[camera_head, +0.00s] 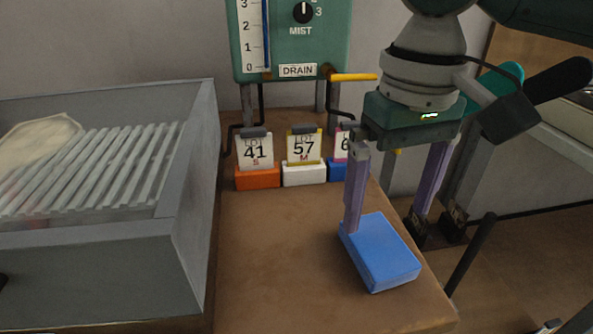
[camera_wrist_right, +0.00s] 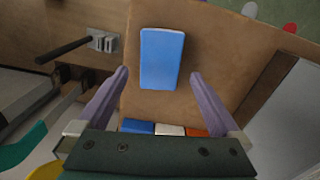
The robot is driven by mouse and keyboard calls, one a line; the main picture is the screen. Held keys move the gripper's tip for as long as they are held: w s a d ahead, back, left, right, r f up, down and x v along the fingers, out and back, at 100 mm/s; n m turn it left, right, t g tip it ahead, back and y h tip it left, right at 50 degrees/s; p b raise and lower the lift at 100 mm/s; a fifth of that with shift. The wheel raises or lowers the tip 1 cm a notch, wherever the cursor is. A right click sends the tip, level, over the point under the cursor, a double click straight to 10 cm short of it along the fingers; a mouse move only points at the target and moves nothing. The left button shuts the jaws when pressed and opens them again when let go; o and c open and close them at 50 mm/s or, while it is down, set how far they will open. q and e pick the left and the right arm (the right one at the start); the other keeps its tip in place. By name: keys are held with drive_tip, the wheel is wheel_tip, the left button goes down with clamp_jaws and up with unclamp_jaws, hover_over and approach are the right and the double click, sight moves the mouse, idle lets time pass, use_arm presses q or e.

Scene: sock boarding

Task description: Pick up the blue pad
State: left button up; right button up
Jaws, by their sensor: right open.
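The blue pad (camera_head: 381,252) is a flat block lying on the brown tabletop near its right edge. In the wrist view the blue pad (camera_wrist_right: 162,58) lies between and beyond the fingertips. My right gripper (camera_head: 386,222) is open with its two purple fingers pointing down, one on each side of the pad's far part. In the wrist view my right gripper (camera_wrist_right: 159,73) holds nothing. I cannot tell whether a finger touches the pad. One finger covers a bit of the pad's far corner. My left gripper is out of view.
Orange (camera_head: 257,178), white (camera_head: 304,174) and blue (camera_head: 338,170) card holders stand in a row behind the pad. A grey bin with slats (camera_head: 190,215) is at the left. A green machine (camera_head: 290,40) stands behind. Bare tabletop (camera_head: 285,260) lies left of the pad.

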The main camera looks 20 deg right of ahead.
sight(379, 242)
wheel_tip(379, 242, down, 6)
drive_tip(key=shift+b, duration=1.05)
drive_tip(key=shift+w, duration=0.1)
drive_tip(key=shift+c, duration=0.4)
drive_tip(key=shift+c, duration=0.7)
drive_tip(key=c, duration=1)
drive_tip(key=shift+o, duration=0.2)
drive_tip(key=shift+r, duration=0.1)
drive_tip(key=shift+r, duration=0.2)
wheel_tip(379, 242, up, 20)
drive_tip(key=p, duration=0.6)
drive_tip(key=shift+f, duration=0.2)
